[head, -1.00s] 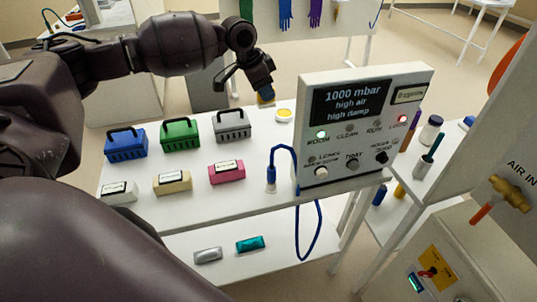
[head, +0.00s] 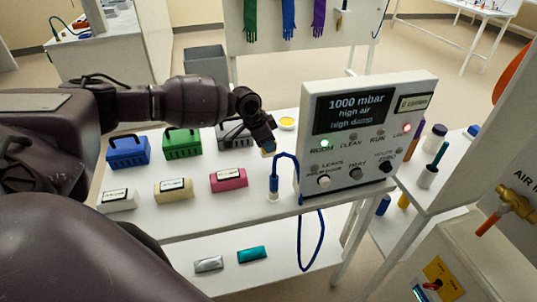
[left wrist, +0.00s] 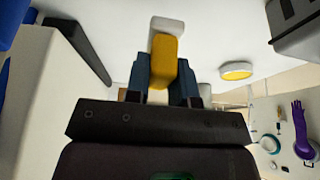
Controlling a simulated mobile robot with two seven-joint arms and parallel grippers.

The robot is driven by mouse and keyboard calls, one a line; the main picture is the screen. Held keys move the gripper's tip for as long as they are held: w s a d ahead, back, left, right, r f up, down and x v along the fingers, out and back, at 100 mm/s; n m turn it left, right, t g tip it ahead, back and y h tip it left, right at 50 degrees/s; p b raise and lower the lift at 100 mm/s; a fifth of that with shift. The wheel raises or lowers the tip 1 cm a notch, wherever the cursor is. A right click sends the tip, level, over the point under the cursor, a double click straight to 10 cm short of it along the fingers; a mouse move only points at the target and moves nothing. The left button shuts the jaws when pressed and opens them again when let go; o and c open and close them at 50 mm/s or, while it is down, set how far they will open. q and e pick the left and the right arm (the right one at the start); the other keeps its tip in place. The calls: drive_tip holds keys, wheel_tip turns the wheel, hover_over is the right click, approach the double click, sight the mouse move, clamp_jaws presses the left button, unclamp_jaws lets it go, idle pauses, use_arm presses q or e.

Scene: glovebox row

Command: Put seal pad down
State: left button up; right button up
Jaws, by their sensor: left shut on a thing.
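My left gripper (head: 268,147) is shut on the seal pad, a yellow block with a white end. The pad (left wrist: 164,62) sits between the two blue-grey fingers (left wrist: 162,78) in the left wrist view. In the head view only a small yellow bit of it shows at the fingertips. The gripper is over the white bench (head: 200,204), left of the grey control panel; I cannot tell whether the pad touches the bench. A round white dish with a yellow top (head: 287,123) stands just behind it. My right gripper is not in view.
The control panel (head: 365,130) stands close on the right, with a blue-hosed probe (head: 274,188) before it. Blue (head: 128,152), green (head: 182,141) and grey (head: 232,135) crates line the back. Labelled white, tan and pink (head: 229,179) blocks lie in front.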

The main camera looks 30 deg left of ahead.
use_arm(q)
drive_tip(key=shift+f, duration=0.85)
wheel_tip(320, 180, down, 2)
drive_tip(key=shift+f, duration=0.5)
drive_tip(key=o, duration=0.9)
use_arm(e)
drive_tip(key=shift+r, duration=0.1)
